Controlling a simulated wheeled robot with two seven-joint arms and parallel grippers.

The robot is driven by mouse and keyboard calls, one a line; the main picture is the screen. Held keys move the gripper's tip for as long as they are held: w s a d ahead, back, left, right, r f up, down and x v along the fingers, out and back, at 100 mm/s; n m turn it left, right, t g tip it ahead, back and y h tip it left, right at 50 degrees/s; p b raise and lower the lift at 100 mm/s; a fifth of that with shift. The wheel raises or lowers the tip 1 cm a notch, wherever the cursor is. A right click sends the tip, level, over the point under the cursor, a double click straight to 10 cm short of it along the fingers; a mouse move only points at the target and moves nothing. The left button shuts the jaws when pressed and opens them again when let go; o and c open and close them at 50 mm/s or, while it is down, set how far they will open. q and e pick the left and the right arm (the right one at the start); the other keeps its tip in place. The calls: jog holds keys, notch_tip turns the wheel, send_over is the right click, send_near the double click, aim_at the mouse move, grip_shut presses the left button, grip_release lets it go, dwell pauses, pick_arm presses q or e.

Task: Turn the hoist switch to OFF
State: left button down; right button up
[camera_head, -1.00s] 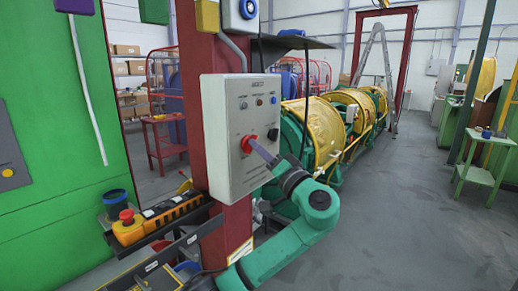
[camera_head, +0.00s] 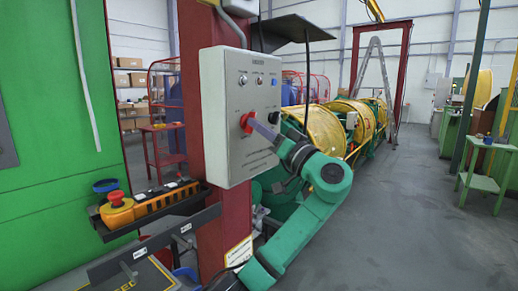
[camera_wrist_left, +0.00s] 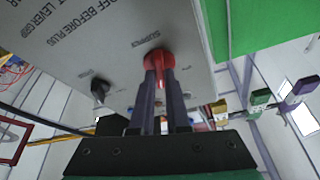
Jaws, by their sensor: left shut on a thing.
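A grey control box (camera_head: 240,118) is fixed to a red post. It carries a red knob (camera_head: 246,122) low on its front, with a dark knob (camera_head: 273,134) to the right. My left gripper (camera_head: 262,129) reaches the box from the lower right and is shut on the red knob. In the left wrist view, the two fingers (camera_wrist_left: 160,88) close on the red knob (camera_wrist_left: 158,60), and the black knob (camera_wrist_left: 101,88) stands apart to the left. The fingers partly hide the red knob, so I cannot tell its setting. My right gripper is not in view.
A yellow pendant with a red button (camera_head: 117,199) lies on a bracket left of the post. A dark shelf plate (camera_head: 290,30) juts out behind the box. Green machinery with yellow drums (camera_head: 325,130) stands behind my arm.

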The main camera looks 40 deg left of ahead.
pick_arm(q)
jog(key=shift+w+r+n+g+h+p, duration=0.25)
jog(key=shift+n+g+p, duration=0.35)
jog(key=shift+n+g, duration=1.75)
jog(key=shift+f+n+g+h+p, duration=0.3)
jog(key=shift+n+g+p, duration=0.45)
jog(key=shift+n, duration=3.25)
jog(key=shift+w+r+n+g+h+p, duration=0.15)
jog(key=shift+n+g+h+p, duration=0.3)
jog(key=shift+n+g, duration=1.95)
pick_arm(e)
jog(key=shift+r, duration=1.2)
pick_arm(q)
jog(key=shift+n+t, duration=0.85)
jog(key=shift+t, duration=0.05)
jog(key=c, duration=0.9)
grip_release()
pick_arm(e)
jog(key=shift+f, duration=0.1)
